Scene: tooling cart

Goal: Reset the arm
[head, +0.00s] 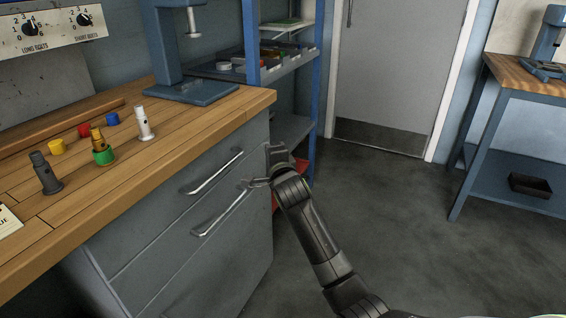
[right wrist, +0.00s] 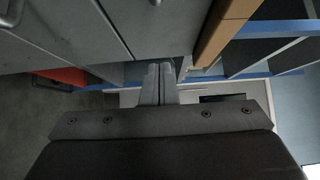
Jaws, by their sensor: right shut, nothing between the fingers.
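My right gripper (head: 251,184) is beside the right end of the grey drawer cabinet (head: 145,262), near the drawer handles. In the right wrist view the two fingers of this gripper (right wrist: 158,68) lie together, shut, with nothing between them. The fingertips appear close to the upper drawer's handle (head: 215,172) and the lower drawer's handle (head: 222,208); I cannot tell whether they touch the cabinet. My left gripper is not in view.
The wooden worktop (head: 200,117) holds a white post (head: 144,124), a dark post (head: 45,172), a brass-coloured post in a green ring (head: 103,157) and coloured caps. A blue shelf rack (head: 250,45) stands behind. The floor (head: 400,215) to the right is clear.

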